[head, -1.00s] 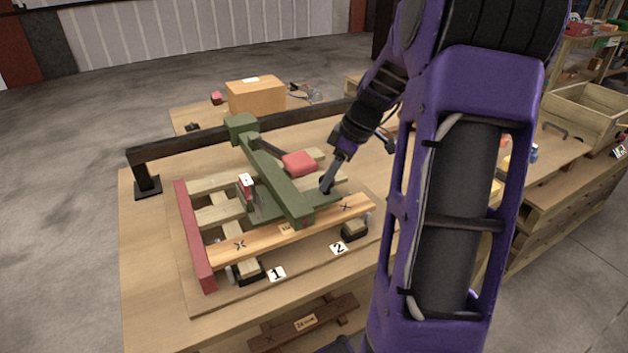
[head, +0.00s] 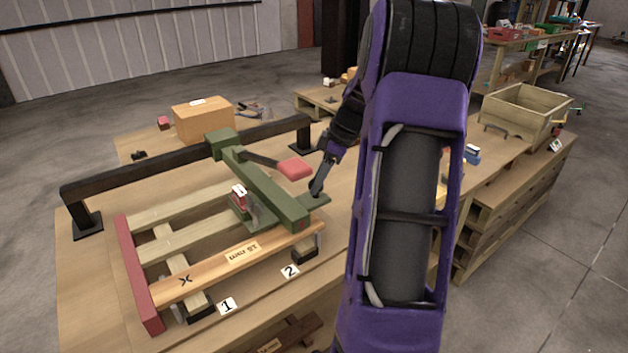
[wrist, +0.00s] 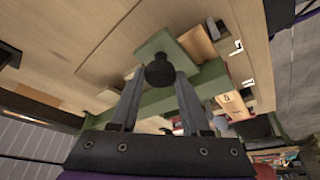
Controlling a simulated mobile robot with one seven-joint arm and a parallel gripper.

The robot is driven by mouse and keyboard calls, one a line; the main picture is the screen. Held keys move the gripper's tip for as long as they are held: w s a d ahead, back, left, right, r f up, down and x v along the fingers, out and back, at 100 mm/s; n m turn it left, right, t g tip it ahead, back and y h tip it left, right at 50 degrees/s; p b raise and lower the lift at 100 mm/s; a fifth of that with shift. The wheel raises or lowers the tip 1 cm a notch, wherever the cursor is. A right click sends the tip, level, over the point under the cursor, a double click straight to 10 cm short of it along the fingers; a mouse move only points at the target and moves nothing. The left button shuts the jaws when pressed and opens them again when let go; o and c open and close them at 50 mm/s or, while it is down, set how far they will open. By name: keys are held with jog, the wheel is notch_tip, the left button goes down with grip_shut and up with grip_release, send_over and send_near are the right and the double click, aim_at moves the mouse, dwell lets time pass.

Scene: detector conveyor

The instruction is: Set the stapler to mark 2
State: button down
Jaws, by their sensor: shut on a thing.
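The stapler is a green arm (head: 268,188) on a black rail (head: 130,168), with a red-padded lever (head: 295,168). Its front end stands over the right end of the wooden plank (head: 215,262), near the mark 2 card (head: 290,271). The mark 1 card (head: 227,305) lies further left. My gripper (head: 316,191) is at the green side plate, right of the arm. In the wrist view my gripper (wrist: 159,88) is shut on the black knob (wrist: 159,72) of that plate. A cross shows on the plank's left end; the plank's right end is partly hidden under the stapler.
The pallet frame has a red stop bar (head: 137,270) on its left. An orange box (head: 203,122) stands behind the rail. A wooden crate (head: 525,112) stands on the bench at right. My arm hides part of the table's right side.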

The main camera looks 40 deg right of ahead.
jog(key=shift+d, duration=0.1)
jog(key=shift+c, duration=1.9)
grip_release()
jog(key=p+v, duration=0.2)
jog(key=v, duration=1.5)
jog(key=shift+r, duration=0.2)
